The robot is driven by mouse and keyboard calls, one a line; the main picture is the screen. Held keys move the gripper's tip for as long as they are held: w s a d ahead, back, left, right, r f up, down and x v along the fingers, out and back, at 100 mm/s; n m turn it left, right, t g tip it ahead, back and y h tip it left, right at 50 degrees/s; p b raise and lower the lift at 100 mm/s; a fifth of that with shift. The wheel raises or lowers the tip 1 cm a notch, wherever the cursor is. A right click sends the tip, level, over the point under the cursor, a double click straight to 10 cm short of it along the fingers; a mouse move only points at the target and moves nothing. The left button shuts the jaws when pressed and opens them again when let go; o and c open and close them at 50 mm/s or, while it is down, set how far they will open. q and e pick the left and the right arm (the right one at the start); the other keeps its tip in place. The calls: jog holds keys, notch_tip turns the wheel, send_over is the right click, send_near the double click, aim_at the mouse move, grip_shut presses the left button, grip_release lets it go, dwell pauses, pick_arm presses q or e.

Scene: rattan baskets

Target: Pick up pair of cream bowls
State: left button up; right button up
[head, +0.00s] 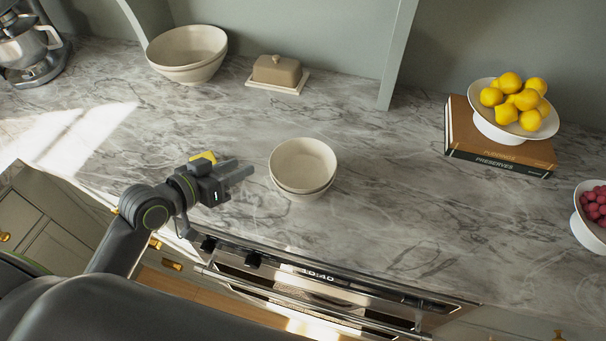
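A pair of cream bowls (303,165), one stacked in the other, stands upright on the marble counter near its front edge, in the middle of the head view. The upper bowl looks empty. My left gripper (244,167) is just left of the bowls, its fingers pointing right toward them. Its two fingers show apart with nothing between them, and a gap separates them from the bowls' rim. My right gripper is not in view.
Larger cream bowls (187,52) stand at the back left, beside a butter dish (277,72). A lemon stand (513,127) sits on books (502,153) at the right, near a berry bowl (589,232). An oven (320,285) lies below the counter edge.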

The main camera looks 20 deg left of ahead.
aim_at(277, 150)
pick_arm(q)
jog(key=p+x, duration=0.1)
jog(key=x, duration=0.7)
jog(key=shift+d, duration=0.1)
jog(key=shift+w+d+p, duration=0.2)
jog(key=shift+w+p, duration=0.25)
jog(key=shift+p, duration=0.1)
jog(key=p+x, duration=0.1)
jog(key=x, duration=0.2)
jog(key=shift+w+d+r, duration=0.1)
jog(key=shift+r, duration=0.05)
jog(key=shift+w+d+f+p, duration=0.25)
jog(key=shift+w+f+p, duration=0.1)
jog(key=shift+w, duration=0.15)
grip_shut()
